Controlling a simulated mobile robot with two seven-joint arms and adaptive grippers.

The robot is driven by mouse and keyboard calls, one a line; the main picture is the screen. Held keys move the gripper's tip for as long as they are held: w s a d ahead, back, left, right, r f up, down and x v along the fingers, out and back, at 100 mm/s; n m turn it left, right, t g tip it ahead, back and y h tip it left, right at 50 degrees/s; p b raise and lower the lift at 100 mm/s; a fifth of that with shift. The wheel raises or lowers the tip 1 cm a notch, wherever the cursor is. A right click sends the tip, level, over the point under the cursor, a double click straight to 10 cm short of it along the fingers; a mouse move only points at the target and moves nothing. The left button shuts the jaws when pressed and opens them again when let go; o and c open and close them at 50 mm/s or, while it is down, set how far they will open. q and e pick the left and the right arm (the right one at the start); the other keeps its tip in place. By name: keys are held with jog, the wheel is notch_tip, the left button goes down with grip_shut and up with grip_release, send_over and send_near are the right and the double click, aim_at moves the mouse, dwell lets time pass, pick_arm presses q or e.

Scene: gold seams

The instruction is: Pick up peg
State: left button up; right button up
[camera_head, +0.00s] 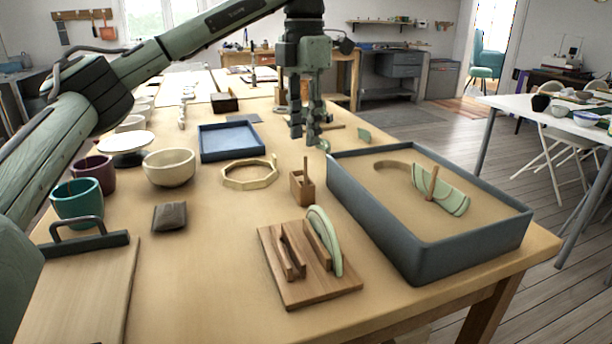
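One thin wooden peg (305,169) stands upright in a small wooden block (302,189) near the middle of the table. A second wooden peg (432,183) stands in the grey-walled tray (470,256), against a pale green curved shard (444,193). My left gripper (309,138) points down just beyond and above the block. Its fingers look apart, with nothing visible between them; it appears clear of both pegs. My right gripper is not in view.
A slotted wooden stand (300,290) holding a green curved piece (325,241) is at the front. A wooden ring (249,178), cream bowl (169,168) and blue tray (229,150) lie left of the block.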

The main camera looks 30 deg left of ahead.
aim_at(305, 158)
pick_arm(q)
jog(key=f, duration=0.6)
jog(key=shift+s+d, duration=0.2)
jog(key=shift+d, duration=0.05)
jog(key=shift+c, duration=0.6)
grip_shut()
